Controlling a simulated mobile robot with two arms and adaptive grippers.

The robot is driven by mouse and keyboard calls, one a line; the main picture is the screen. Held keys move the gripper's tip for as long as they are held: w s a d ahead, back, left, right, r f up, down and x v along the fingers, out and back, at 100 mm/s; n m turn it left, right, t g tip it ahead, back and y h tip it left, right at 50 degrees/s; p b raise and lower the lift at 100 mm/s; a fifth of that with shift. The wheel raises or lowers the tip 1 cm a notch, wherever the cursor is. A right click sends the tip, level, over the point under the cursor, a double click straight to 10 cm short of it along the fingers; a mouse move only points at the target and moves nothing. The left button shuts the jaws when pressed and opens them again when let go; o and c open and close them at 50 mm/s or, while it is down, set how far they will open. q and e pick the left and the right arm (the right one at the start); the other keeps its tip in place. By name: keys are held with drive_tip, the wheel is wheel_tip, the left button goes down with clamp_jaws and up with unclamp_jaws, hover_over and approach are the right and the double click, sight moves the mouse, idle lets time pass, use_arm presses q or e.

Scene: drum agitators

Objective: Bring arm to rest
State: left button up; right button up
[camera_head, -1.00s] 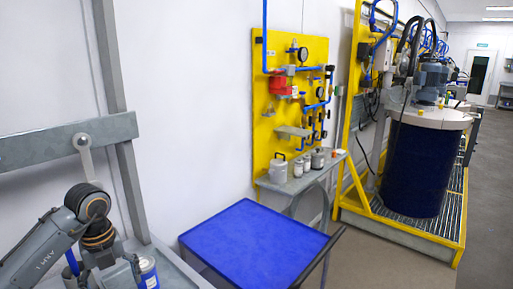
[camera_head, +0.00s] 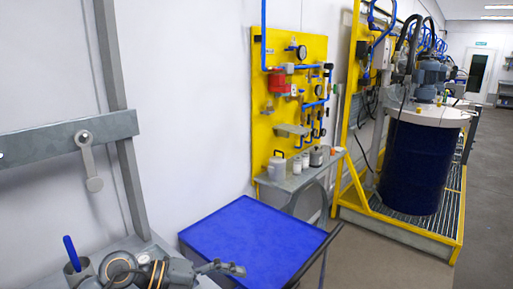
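My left arm is low at the bottom left, partly cut off by the lower edge. My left gripper (camera_head: 232,268) points right, in front of the near edge of the blue tabletop in the picture. Its fingers show small and from the side, so I cannot tell if it is open or shut. I see nothing clearly held in it. My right gripper is not in view.
A grey cup (camera_head: 80,269) with a blue handle stands left of my arm. A grey lever (camera_head: 91,165) hangs from a wall beam (camera_head: 40,146). The blue table (camera_head: 255,240) is bare. Small containers stand on a shelf (camera_head: 291,183); a dark blue drum (camera_head: 413,168) stands right.

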use_arm(q)
drive_tip(key=d+r+n+t+h, duration=0.3)
drive_tip(key=d+r+t+h, duration=0.15)
drive_tip(key=r, duration=0.25)
drive_tip(key=w+a+r+n+t+y, duration=0.2)
drive_tip(key=a+r+n+t+y, duration=0.2)
drive_tip(key=a+n+t, duration=0.6)
drive_tip(key=s+a+f+n+g+y, duration=0.1)
drive_tip(key=s+a+f+n+y, duration=0.1)
drive_tip(key=a+f+n+y, duration=0.45)
drive_tip(key=s+a+f+n+y, duration=0.1)
drive_tip(key=a+f+n+y, duration=0.3)
drive_tip(key=f+n+y, duration=0.5)
drive_tip(key=s+d+f+n+g+h, duration=0.1)
drive_tip(key=s+f+g, duration=0.5)
drive_tip(key=s+f, duration=0.45)
drive_tip(key=s+f+n+g+h, duration=0.1)
drive_tip(key=s+f+g, duration=0.6)
drive_tip(key=s, duration=0.6)
wheel_tip(320, 180, down, 26)
drive_tip(key=s, duration=0.2)
drive_tip(key=s+a+f+g, duration=0.2)
drive_tip(key=s+f, duration=1.3)
drive_tip(key=s, duration=0.1)
drive_tip(key=shift+a+f, duration=0.2)
drive_tip(key=shift+a, duration=0.1)
